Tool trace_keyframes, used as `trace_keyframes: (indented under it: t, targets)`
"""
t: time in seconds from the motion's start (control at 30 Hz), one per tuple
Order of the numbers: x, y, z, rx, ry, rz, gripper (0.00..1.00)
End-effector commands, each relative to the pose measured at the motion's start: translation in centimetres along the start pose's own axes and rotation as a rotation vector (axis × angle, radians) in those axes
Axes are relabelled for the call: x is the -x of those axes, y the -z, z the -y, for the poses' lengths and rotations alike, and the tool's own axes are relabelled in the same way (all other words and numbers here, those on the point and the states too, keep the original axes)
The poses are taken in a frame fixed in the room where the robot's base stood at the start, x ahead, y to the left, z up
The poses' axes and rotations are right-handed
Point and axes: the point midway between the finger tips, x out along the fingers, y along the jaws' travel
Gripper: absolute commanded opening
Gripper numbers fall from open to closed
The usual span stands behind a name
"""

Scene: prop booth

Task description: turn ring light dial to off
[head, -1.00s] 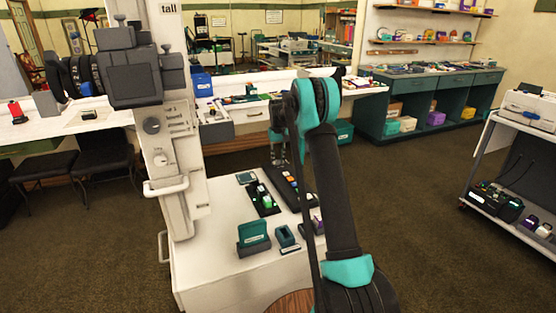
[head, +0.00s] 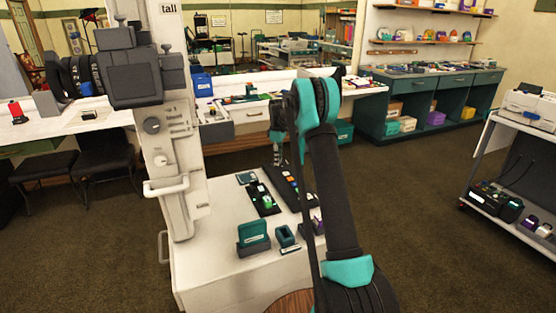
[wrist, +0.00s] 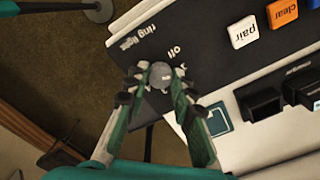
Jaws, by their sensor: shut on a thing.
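The ring light dial (wrist: 160,75) is a small round grey knob on a black control panel (wrist: 205,35), with the printed words "ring light" and "off" beside it in the wrist view. My gripper (wrist: 159,80) is shut on the dial, one teal-and-black finger on each side. The fingers hide the dial's sides, and I cannot tell which mark it points to. In the head view the black panel (head: 295,190) lies on the white cabinet top, with my gripper at its far end; the dial is too small to make out there.
White "pair" (wrist: 243,32) and orange "clear" (wrist: 282,12) buttons sit on the same panel. Black holders (wrist: 262,100) stand beside it. In the head view, a teal box (head: 253,235) and small items share the cabinet top (head: 215,265). A tall white column (head: 175,150) rises at left.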

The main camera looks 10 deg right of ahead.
Motion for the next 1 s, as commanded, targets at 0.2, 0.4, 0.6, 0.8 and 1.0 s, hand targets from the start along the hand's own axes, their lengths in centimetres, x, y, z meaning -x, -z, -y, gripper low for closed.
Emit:
trace_keyframes:
  t: [0.2,0.4,0.6,0.8,1.0]
  targets:
    - [0.04,0.01,-0.05,0.204,-0.001,-0.001,0.0]
    - [0.04,0.01,-0.05,0.39,-0.001,0.0,0.0]
    - [0.04,0.01,-0.05,0.552,-0.001,0.0,0.0]
    - [0.04,0.01,-0.06,0.674,-0.002,0.0,0.0]
    - [0.04,0.01,-0.06,0.746,-0.002,0.0,0.0]
